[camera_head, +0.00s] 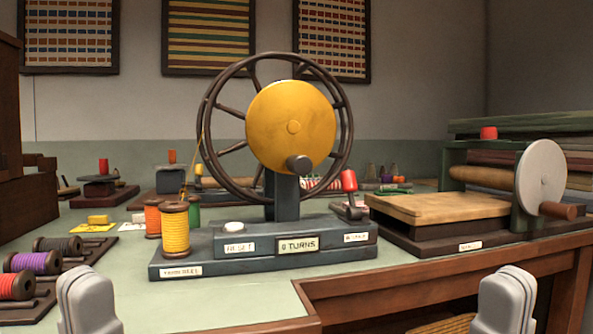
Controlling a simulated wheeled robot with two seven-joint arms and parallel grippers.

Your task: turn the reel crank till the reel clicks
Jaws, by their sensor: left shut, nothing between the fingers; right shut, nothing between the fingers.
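The reel stands on a dark grey base (190,262) on the table, with a large brown spoked wheel (206,150). A yellow disc (280,110) is in front of the wheel, with a dark crank knob (299,164) low on its right side. The counter plate (297,244) seems to read "0 TURNS". A white button (234,227) sits above a "RESET" label. My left gripper (88,300) is shut and empty at the bottom left. My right gripper (503,302) is shut and empty at the bottom right. Both are apart from the knob.
A yellow thread spool (175,230) stands on the base's left end. A red-tipped lever (349,182) is at its right. Another machine with a grey crank disc (542,170) stands at right. Several spools, including a purple one (40,261), lie at left.

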